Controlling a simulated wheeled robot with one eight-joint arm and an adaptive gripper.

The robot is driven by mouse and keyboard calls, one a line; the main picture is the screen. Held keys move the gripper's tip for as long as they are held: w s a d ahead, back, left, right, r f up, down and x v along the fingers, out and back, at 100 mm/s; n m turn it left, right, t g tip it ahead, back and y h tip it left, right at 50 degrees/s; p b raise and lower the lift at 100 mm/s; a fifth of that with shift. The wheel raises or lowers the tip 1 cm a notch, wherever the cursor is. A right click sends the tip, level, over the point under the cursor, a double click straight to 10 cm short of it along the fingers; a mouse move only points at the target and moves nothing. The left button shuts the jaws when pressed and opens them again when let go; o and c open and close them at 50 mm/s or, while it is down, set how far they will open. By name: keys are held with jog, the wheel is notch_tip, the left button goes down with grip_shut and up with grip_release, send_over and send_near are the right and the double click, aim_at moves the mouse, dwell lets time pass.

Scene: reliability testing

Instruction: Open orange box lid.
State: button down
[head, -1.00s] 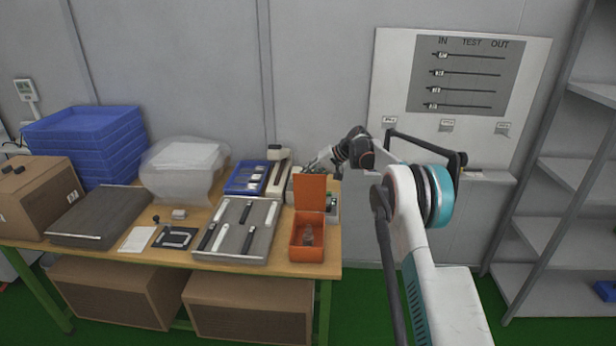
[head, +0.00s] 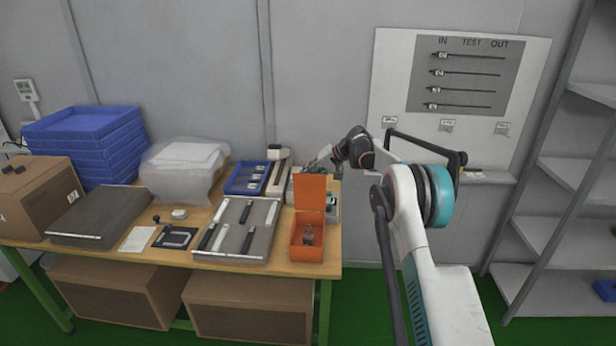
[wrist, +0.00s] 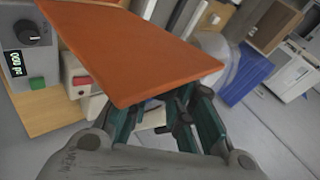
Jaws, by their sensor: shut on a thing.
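The orange box (head: 320,251) stands at the front right corner of the wooden table. Its lid (head: 310,193) stands upright at the back edge, so the box is open, and a small dark item (head: 308,235) is visible inside. In the wrist view the lid (wrist: 130,48) fills the upper middle as a flat orange panel. My gripper (wrist: 170,117) has dark green fingers at the lid's lower right edge and is shut on the lid. The fingertips are partly hidden behind the panel.
A grey tray (head: 234,254) with black and white parts lies left of the box. Blue crates (head: 85,135) stand at far left. Open floor lies right of the table.

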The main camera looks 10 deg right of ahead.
jog(key=c, duration=1.4)
grip_release()
jog(key=shift+r, duration=0.1)
jog(key=v, duration=1.2)
